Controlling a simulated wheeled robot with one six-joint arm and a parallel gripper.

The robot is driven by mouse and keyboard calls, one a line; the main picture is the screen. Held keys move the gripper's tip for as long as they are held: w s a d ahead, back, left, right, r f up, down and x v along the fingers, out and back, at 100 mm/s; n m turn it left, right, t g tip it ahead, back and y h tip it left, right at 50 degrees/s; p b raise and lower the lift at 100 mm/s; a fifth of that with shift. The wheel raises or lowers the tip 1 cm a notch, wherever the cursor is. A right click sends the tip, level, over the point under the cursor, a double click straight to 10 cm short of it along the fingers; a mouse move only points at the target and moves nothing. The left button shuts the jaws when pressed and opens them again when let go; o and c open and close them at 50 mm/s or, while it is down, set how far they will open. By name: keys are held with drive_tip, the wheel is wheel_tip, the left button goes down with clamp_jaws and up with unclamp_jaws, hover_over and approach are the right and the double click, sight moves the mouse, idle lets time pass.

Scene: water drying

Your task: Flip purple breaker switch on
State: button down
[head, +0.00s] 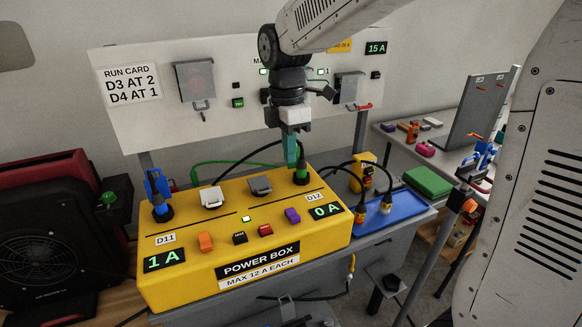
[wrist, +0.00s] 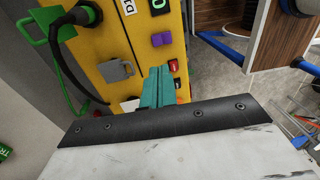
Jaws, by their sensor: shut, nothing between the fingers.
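The purple breaker switch (head: 292,215) sits on the front right of the yellow power box (head: 190,286), left of a green "0 A" display (head: 326,211). In the wrist view the purple switch (wrist: 161,39) lies just beyond my fingertips, apart from them. My gripper (head: 290,164) has teal fingers, shut and empty, pointing down above the back right of the box, close to a green-collared plug (head: 301,175). The fingers also show in the wrist view (wrist: 159,72).
Black (head: 240,238) and red (head: 265,230) buttons sit between the coloured switches. A blue tray (head: 385,226) with cables lies to the right. A white panel (head: 140,118) stands behind.

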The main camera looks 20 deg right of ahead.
sight(295, 217)
drive_tip(key=shift+r, duration=0.3)
drive_tip(key=shift+s, duration=0.7)
drive_tip(key=f, duration=0.4)
drive_tip(key=s+f, duration=0.1)
drive_tip(key=f, duration=0.9)
drive_tip(key=shift+s, duration=0.35)
